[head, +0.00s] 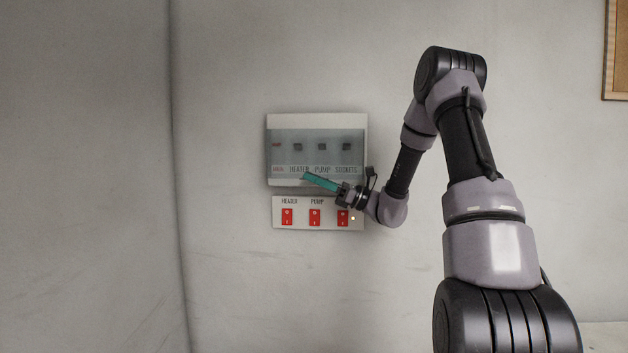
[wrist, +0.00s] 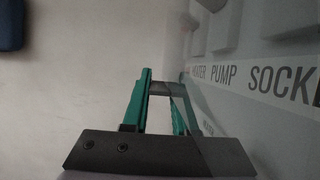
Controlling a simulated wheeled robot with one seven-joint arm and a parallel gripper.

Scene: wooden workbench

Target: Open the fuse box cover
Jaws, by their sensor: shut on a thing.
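The fuse box (head: 316,121) is a white case on the wall in the head view. Its smoky see-through cover (head: 322,160) lies over the dark switches and the HEATER, PUMP and SOCKETS labels. It looks closed or nearly so; a small gap cannot be told. My gripper (head: 308,178) reaches in from the lower right, its teal fingers at the cover's lower edge. In the wrist view my gripper (wrist: 163,86) is shut on a dark bar (wrist: 160,89) between its fingers, seemingly the cover's handle. The exact contact is partly hidden.
A white switch panel (head: 301,223) with red rocker switches is right below the fuse box, close under my gripper. A vertical seam or cable (head: 175,160) runs down the wall at left. A framed board (head: 617,50) hangs at upper right. The wall around is clear.

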